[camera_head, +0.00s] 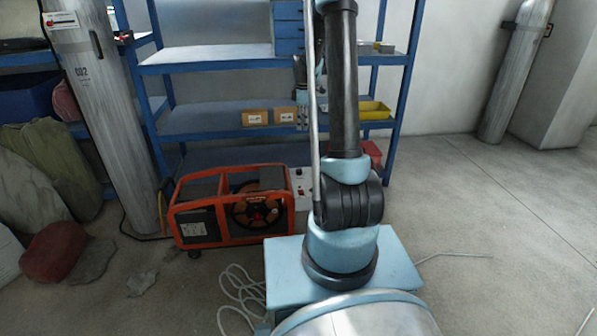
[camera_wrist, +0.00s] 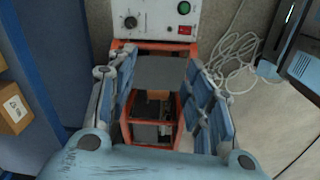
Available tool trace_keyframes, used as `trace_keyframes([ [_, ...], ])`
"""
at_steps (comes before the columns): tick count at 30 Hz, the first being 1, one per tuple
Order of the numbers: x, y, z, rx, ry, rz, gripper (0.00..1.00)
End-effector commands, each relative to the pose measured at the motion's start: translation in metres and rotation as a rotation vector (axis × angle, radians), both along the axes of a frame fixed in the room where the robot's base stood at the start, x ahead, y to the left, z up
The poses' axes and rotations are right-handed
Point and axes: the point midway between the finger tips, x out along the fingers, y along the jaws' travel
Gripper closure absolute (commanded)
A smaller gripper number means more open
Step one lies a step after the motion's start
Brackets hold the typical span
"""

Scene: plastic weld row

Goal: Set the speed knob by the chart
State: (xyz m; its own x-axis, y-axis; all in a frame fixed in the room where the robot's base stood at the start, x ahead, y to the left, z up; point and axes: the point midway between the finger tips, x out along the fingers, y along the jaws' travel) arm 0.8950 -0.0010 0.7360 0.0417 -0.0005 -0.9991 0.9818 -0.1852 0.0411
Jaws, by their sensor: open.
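A dark round knob (camera_wrist: 130,22) sits on a pale control panel (camera_wrist: 155,20) at the top of the wrist view. A green button (camera_wrist: 183,8) and a red switch (camera_wrist: 184,30) are to its right. My gripper (camera_wrist: 160,62) is open and empty, with its blue fingers spread short of the panel. In the head view the panel (camera_head: 302,188) is on the right end of an orange-framed machine (camera_head: 225,205), partly behind my arm. My gripper (camera_head: 302,108) hangs above the panel, before the shelves. I cannot make out a readable chart.
Blue shelves (camera_head: 210,120) stand behind, with small cardboard boxes (camera_head: 255,118) and a yellow bin (camera_head: 374,110). A CO2 cylinder (camera_head: 100,110) leans left of the machine. A pale cable (camera_head: 238,290) lies loose on the floor. The floor at right is mostly clear.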

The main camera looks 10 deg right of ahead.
Motion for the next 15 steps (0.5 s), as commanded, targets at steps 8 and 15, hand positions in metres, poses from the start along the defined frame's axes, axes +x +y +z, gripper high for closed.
trace_keyframes([
  [8, 0.061, 0.000, -0.070, -0.006, 0.022, 0.199, 0.53],
  [15, 0.093, 0.000, -0.122, -0.007, 0.038, 0.333, 0.53],
])
